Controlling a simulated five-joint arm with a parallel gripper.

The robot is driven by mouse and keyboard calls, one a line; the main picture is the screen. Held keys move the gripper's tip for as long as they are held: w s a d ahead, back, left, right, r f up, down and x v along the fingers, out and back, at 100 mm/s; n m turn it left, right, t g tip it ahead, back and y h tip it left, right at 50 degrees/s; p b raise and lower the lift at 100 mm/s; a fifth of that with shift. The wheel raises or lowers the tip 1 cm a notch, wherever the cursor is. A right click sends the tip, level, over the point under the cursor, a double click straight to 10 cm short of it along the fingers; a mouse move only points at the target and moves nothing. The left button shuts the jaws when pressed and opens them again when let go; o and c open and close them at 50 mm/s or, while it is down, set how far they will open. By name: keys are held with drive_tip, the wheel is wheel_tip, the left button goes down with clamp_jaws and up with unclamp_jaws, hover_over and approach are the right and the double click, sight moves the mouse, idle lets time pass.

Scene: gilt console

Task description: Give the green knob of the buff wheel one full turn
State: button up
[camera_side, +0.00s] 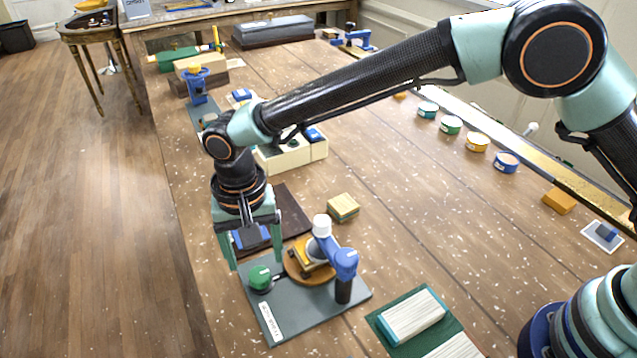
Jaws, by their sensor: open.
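The buff wheel unit stands on a grey baseplate (325,299) with a white label at its front left. It has an orange-brown round wheel (295,272), partly hidden by a blue arm (345,262) with a white cap. The green knob (260,277) sits at the left of the wheel, joined toward it by a dark crank. My gripper (254,255) points down just above and behind the green knob, its teal fingers apart on either side. The fingers look empty, and I see no contact with the knob.
A yellowish block (343,207) lies behind the unit. A green mat (385,325) with pale stacked strips lies at the front right. A cream box (290,155) stands farther back. Several coloured tins, including a blue one (506,162), line the right. The table's left edge is close.

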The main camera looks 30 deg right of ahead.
sight(261, 272)
wheel_tip(261, 272, up, 8)
drive_tip(key=shift+f, duration=0.15)
idle(0.3)
drive_tip(key=d+r+t, duration=0.1)
drive_tip(key=d+r, duration=0.3)
drive_tip(key=d, duration=0.3)
drive_tip(key=w+d+r+n+t+y, duration=0.1)
drive_tip(key=d+r, duration=0.2)
drive_tip(key=d, duration=0.3)
drive_tip(key=d+r, duration=0.4)
drive_tip(key=d, duration=0.3)
drive_tip(key=s+d+n+t, duration=0.1)
drive_tip(key=s+d, duration=0.3)
drive_tip(key=d, duration=0.4)
drive_tip(key=s+d+n+t+h, duration=0.1)
drive_tip(key=s+d+t, duration=0.1)
drive_tip(key=s+d, duration=0.3)
drive_tip(key=d, duration=0.3)
drive_tip(key=shift+s+d+f+t, duration=0.25)
drive_tip(key=shift+d+f+t, duration=0.05)
drive_tip(key=shift+f, duration=0.05)
